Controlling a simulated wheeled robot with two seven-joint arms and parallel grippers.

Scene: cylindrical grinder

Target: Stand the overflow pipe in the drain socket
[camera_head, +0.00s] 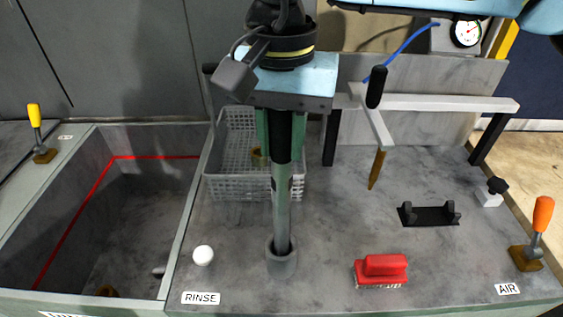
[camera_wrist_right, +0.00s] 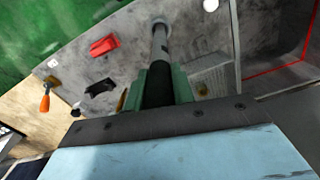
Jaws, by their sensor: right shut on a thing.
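The overflow pipe (camera_head: 281,205) is a grey tube with a black upper part, standing nearly upright over the counter. It also shows in the right wrist view (camera_wrist_right: 159,45). My right gripper (camera_head: 280,136) is shut on its black upper part, with green fingers on both sides. The pipe's lower end is at a wider grey collar (camera_head: 282,262); I cannot tell whether the collar belongs to the pipe or the counter. My left gripper is not in view.
The sunken sink (camera_head: 135,195) with a red line lies left. A grey basket (camera_head: 225,188) stands behind the pipe. A white knob (camera_head: 203,255), red brush (camera_head: 381,270), black cradle (camera_head: 429,215) and orange-handled lever (camera_head: 541,220) are on the counter. A brown-tipped nozzle (camera_head: 377,168) hangs right.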

